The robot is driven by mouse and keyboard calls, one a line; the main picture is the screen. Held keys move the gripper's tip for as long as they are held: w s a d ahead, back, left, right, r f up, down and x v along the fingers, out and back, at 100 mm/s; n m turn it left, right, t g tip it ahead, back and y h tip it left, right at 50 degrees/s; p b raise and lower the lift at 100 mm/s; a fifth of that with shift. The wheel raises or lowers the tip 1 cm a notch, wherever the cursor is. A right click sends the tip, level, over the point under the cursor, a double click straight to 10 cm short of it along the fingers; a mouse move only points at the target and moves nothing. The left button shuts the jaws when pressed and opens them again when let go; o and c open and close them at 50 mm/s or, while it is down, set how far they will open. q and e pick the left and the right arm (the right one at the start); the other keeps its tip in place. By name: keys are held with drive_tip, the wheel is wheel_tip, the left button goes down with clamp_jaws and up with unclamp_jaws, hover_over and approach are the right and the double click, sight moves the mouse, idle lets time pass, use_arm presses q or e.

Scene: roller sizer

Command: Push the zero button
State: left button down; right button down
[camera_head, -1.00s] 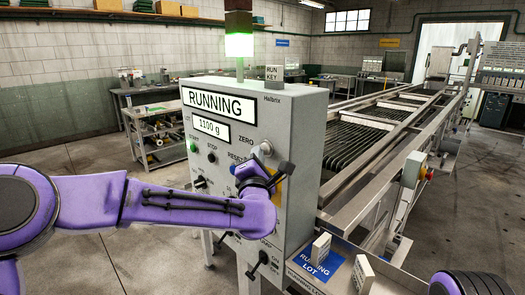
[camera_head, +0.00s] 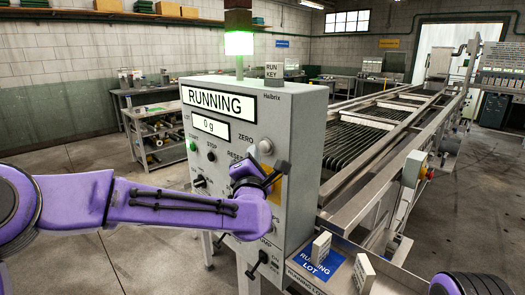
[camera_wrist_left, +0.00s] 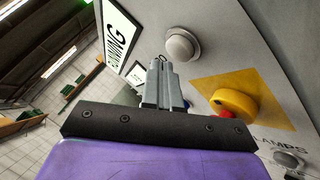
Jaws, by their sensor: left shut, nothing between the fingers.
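The zero button (camera_head: 265,147) is a pale round knob beside the word ZERO on the grey control cabinet (camera_head: 300,130). It also shows in the left wrist view (camera_wrist_left: 182,45). My left gripper (camera_wrist_left: 161,65) is shut and empty. In the left wrist view its fingertips are just left of and below the button; I cannot tell whether they touch it. In the head view the gripper (camera_head: 277,174) is just below the button, whose face is uncovered. My right gripper is out of view.
A yellow plate with a yellow and red stop button (camera_wrist_left: 233,104) is right of the fingers in the wrist view. START (camera_head: 193,147) and STOP (camera_head: 211,156) buttons are on the cabinet's left side. The roller conveyor (camera_head: 370,130) runs behind it.

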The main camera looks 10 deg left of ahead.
use_arm(q)
drive_tip(key=s+a+b, duration=0.1)
drive_tip(key=s, duration=0.1)
drive_tip(key=s+a, duration=0.2)
drive_tip(key=shift+a+b, duration=0.1)
drive_tip(key=shift+b, duration=0.25)
idle(0.7)
